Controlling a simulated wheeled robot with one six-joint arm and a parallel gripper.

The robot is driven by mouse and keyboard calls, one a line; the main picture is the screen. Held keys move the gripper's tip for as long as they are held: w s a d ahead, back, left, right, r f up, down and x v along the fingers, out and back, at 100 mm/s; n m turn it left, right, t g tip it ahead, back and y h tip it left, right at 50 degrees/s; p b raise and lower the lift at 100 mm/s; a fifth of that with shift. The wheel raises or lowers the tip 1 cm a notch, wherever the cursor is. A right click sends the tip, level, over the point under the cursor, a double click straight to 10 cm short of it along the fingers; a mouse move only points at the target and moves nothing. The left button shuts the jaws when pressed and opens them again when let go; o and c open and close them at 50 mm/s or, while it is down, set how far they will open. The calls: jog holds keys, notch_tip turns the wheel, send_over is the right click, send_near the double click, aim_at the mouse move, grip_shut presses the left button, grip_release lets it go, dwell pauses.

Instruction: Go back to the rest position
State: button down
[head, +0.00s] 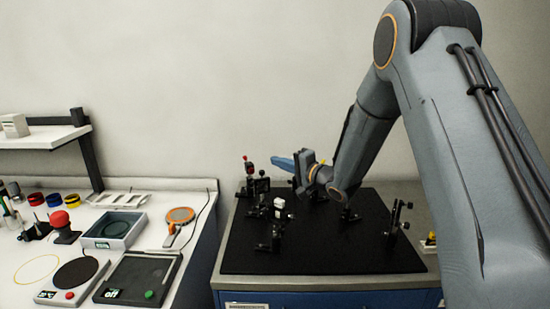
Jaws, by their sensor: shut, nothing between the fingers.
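My gripper (284,164) shows in the head view above the back part of the black optical board. Its blue fingers point left and are closed together, with nothing seen between them. My arm comes in from the right and reaches over the board. The black board (330,258) lies on a blue bench. Several small black optical mounts stand on it, one with a white top (279,204) and one with a red tip (248,166) near the fingertips. I cannot tell whether the fingers touch any mount. My arm hides part of the board's right side.
A white bench on the left holds an open grey tray (113,229), a dark plate with a green button (140,278), a red-topped object (62,222) and an orange-rimmed round tool (180,216). A shelf (40,136) stands above. The wall behind is bare.

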jog(key=s+d+f+n+g+h+b, duration=0.1)
jog(key=s+d+f+h+b, duration=0.1)
jog(key=s+d+f+h, duration=0.4)
jog(key=s+d+f+n+g+h+b, duration=0.1)
jog(key=s+d+f+n+g+h, duration=0.2)
jog(key=d, duration=0.4)
jog(key=s+d+f+g+h, duration=0.1)
jog(key=s, duration=0.4)
jog(key=s+d+f+n+g+h+b, duration=0.1)
jog(key=s+d, duration=0.1)
jog(key=s, duration=0.3)
jog(key=s+d+f+g+b, duration=0.1)
jog(key=s, duration=0.5)
jog(key=shift+d+f+h, duration=0.25)
jog(key=shift+f+h, duration=0.15)
jog(key=s+f+n+g+b, duration=0.1)
jog(key=s+f+n+g, duration=0.1)
jog(key=s, duration=1.2)
jog(key=shift+a+f+n+g, duration=0.2)
jog(key=shift+n+g, duration=0.3)
jog(key=shift+g, duration=0.7)
